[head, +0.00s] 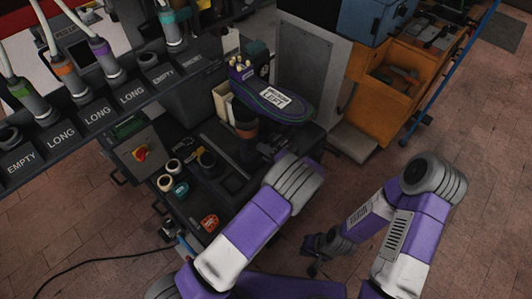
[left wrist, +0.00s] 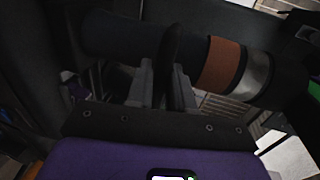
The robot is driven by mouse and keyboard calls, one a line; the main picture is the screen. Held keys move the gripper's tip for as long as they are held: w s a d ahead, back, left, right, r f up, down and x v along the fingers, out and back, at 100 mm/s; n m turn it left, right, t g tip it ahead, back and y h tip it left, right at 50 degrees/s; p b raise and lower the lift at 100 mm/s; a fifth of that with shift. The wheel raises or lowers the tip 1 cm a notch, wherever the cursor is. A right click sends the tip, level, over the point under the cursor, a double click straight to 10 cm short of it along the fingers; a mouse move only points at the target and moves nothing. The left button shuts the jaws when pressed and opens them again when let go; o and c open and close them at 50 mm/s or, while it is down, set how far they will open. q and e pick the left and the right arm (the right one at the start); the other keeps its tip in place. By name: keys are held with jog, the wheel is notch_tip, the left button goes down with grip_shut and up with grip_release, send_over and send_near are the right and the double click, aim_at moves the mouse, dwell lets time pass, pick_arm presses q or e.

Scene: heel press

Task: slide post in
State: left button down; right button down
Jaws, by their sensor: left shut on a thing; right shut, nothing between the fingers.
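The post, a dark cylinder with an orange-brown band and a metal end, lies across the left wrist view (left wrist: 222,62). My left gripper (left wrist: 165,88) is shut on its dark part, beside the band. In the head view the post (head: 246,127) stands roughly upright below the purple plate labelled LEFT (head: 273,100); its lower end is hidden. In that view my left arm's wrist hides most of the left gripper (head: 272,150). My right gripper (head: 314,252) is shut and empty, low over the floor, away from the press.
A rack (head: 98,114) labelled LONG and EMPTY holds several colour-banded tools at upper left. Rings and small cups (head: 180,188) and a red-orange item (head: 210,222) lie on the dark bench. An orange cabinet (head: 385,85) stands at upper right.

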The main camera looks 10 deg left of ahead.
pick_arm(q)
jog(key=r+b+x, duration=0.3)
jog(key=b+x, duration=0.3)
jog(key=x, duration=1)
jog(key=shift+w+a+r+b, duration=0.25)
jog(key=shift+a+b, duration=0.15)
jog(key=shift+a, duration=0.1)
jog(key=shift+r, duration=0.1)
jog(key=c, duration=1.3)
grip_release()
jog(key=shift+a, duration=0.1)
jog(key=shift+c, duration=0.2)
jog(key=shift+o, duration=0.9)
jog(key=shift+w, duration=0.1)
